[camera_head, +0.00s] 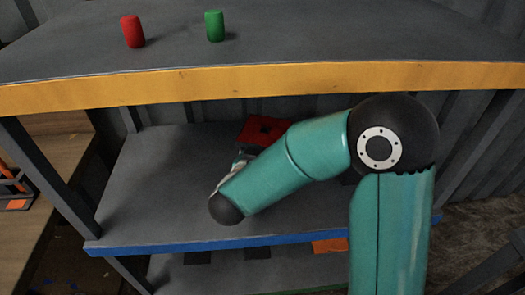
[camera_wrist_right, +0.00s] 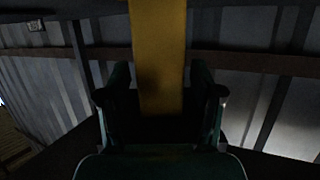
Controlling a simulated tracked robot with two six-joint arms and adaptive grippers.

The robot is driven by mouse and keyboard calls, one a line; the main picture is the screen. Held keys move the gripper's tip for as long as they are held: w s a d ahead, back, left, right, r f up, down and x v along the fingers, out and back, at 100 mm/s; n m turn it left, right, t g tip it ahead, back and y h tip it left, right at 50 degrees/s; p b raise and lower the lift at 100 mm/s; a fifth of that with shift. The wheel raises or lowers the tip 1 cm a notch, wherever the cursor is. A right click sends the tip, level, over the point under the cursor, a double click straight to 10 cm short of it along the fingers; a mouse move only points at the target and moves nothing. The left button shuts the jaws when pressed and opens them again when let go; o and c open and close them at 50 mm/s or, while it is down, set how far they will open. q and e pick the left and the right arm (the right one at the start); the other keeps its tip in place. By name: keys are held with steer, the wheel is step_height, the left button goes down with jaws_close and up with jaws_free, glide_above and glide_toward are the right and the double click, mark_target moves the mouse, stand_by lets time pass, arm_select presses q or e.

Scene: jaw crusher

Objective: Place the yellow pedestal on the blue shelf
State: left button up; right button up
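The blue shelf (camera_head: 150,205) is the middle level of a rack, a grey board with a blue front edge. My right arm reaches over it; its gripper is mostly hidden behind my forearm in the head view. In the right wrist view my right gripper (camera_wrist_right: 158,98) has its two fingers apart, one on each side of an upright yellow piece (camera_wrist_right: 160,50), which looks like the yellow pedestal. The picture is too dark to tell whether the fingers touch it. No yellow pedestal shows in the head view. My left gripper is out of view.
A red part (camera_head: 265,130) lies on the blue shelf behind my forearm. The top shelf (camera_head: 300,78) has a yellow edge and carries a red cylinder (camera_head: 132,31) and a green cylinder (camera_head: 214,26). The left part of the blue shelf is clear. Rack posts stand at both sides.

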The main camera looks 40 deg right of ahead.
steer(key=shift+r, duration=0.15)
steer(key=p+v, duration=0.1)
steer(key=v, duration=1.1)
stand_by(0.4)
